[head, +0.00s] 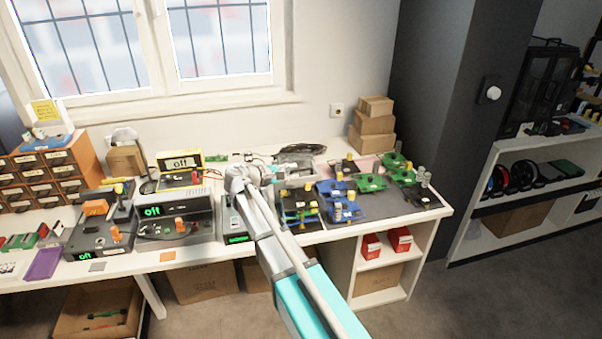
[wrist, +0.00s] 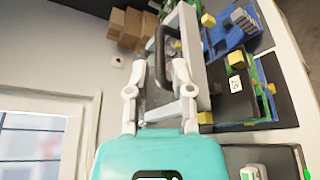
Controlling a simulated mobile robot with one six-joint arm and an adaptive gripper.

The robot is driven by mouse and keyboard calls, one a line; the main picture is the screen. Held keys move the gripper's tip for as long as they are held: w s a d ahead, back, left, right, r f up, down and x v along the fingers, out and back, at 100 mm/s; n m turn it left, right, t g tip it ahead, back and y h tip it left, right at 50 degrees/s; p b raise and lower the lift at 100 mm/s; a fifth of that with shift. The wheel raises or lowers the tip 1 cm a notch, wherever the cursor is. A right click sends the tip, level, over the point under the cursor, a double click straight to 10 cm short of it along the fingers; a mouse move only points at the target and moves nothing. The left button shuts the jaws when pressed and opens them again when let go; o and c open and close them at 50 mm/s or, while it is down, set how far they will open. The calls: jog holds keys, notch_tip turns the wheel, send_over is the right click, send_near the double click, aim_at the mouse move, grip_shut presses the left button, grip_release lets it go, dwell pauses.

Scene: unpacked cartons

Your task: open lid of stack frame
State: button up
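My gripper (wrist: 160,70) is open in the wrist view, its two pale fingers apart. A dark curved handle (wrist: 161,42) on a light grey plate or lid (wrist: 196,62) shows between and just beyond the fingertips. I cannot tell whether the fingers touch it. In the head view my gripper (head: 262,176) is over the middle of the bench and hides what is under it. Which piece is the stack frame is unclear. Blue frames with yellow knobs (head: 338,208) stand just to the right, and they show in the wrist view (wrist: 236,32) too.
Green boards (head: 370,183) lie on the dark mat (head: 418,211) at the right. Grey instruments (head: 170,212) with green displays stand to the left. Cardboard boxes (head: 374,124) are stacked by the wall.

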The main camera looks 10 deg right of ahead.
aim_at(297, 170)
jog(key=shift+b+x, duration=0.3)
jog(key=shift+x, duration=1.65)
grip_shut()
